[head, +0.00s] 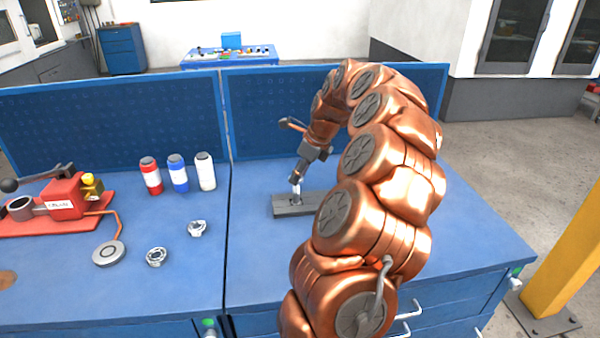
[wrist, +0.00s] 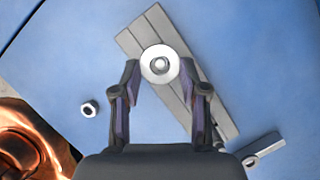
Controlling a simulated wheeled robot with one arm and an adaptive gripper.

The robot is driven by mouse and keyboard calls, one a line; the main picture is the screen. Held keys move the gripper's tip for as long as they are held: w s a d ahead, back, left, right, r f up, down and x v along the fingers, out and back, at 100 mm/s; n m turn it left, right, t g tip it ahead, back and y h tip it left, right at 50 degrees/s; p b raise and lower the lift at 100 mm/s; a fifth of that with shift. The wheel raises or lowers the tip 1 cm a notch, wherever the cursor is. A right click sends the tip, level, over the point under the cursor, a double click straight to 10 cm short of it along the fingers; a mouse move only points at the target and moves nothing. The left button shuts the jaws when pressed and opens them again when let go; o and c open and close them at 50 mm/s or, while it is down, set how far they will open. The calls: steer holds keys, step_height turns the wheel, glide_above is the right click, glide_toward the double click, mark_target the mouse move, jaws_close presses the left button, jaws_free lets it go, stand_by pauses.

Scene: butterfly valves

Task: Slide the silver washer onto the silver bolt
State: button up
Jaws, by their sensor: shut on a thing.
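My gripper (wrist: 160,68) is shut on the silver washer (wrist: 149,72), a round flat ring held between its two fingertips in the wrist view. The silver bolt (wrist: 160,64) shows through the washer's hole, roughly centred in this view. A grey block (wrist: 209,103) lies below them on the blue bench. In the head view my gripper (head: 296,179) points down over the block (head: 290,210).
A small nut (wrist: 88,108) and a grey bar-shaped piece (wrist: 263,147) lie near the block. To the left are two metal fittings (head: 156,257) (head: 197,228), red, blue and white bottles (head: 205,171), and a red device (head: 66,197). A blue panel (head: 275,120) stands behind.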

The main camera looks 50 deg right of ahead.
steer(key=shift+f+b, duration=0.65)
steer(key=shift+f, duration=0.05)
stand_by(0.9)
stand_by(0.3)
steer(key=o, duration=1.2)
steer(key=v, duration=1.2)
steer(key=shift+s, duration=0.1)
